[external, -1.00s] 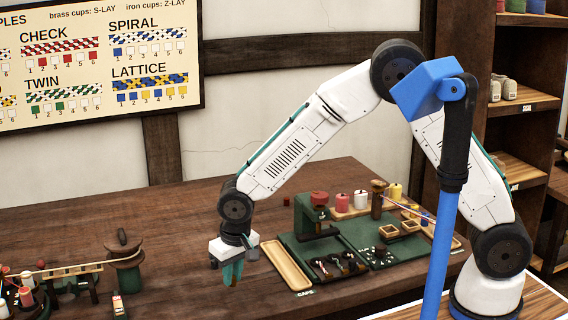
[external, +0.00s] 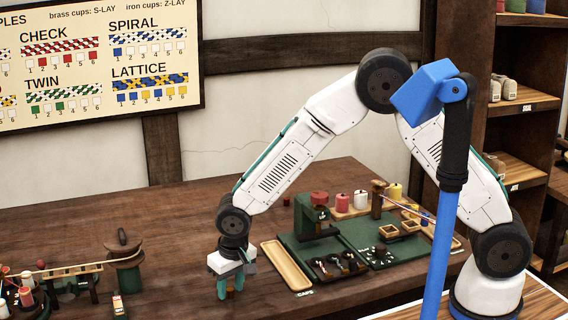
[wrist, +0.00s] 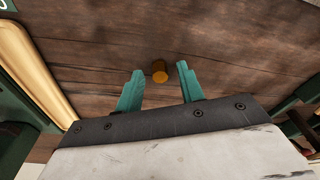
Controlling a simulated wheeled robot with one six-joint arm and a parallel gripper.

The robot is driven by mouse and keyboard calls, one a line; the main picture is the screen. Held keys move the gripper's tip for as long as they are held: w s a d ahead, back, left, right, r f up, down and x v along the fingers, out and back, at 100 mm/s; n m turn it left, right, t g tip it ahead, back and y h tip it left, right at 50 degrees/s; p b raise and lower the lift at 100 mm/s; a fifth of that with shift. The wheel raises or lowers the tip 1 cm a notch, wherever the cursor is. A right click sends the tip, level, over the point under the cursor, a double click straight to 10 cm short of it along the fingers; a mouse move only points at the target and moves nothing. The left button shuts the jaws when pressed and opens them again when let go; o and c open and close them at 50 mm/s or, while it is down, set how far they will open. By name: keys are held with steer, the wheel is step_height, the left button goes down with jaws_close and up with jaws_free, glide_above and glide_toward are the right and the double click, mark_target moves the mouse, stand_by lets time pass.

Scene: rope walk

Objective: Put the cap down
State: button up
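The cap (wrist: 159,71) is a small orange-brown cylinder on the bare wooden table. The fingers are spread wide and I see no grip on the cap. I cannot tell whether the right fingertip touches it. In the external view my gripper (external: 230,290) points down low over the table, left of the wooden tray, with the brown cap partly hidden between its fingers.
A long pale wooden tray (external: 286,266) labelled for caps stands just right of my gripper. Beyond it is a green board (external: 350,243) with small parts and a press. A spool stand (external: 124,262) is at the left.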

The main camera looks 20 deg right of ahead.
steer(key=shift+r, duration=0.1)
step_height(320, 180, up, 12)
steer(key=s, duration=0.1)
steer(key=shift+s+d, duration=0.35)
steer(key=w+d+r+m, duration=0.1)
steer(key=d+r, duration=0.3)
steer(key=d, duration=0.6)
steer(key=w+d+r, duration=0.1)
steer(key=d+r, duration=0.4)
steer(key=d, duration=0.5)
steer(key=w+d+r+m, duration=0.15)
steer(key=d+r, duration=0.25)
steer(key=d, duration=0.6)
steer(key=s+d+m, duration=0.2)
steer(key=s+d, duration=1.4)
steer(key=d, duration=0.3)
steer(key=shift+s+d+r+h, duration=0.35)
steer(key=shift+d+r+h, duration=0.05)
steer(key=shift+r, duration=0.05)
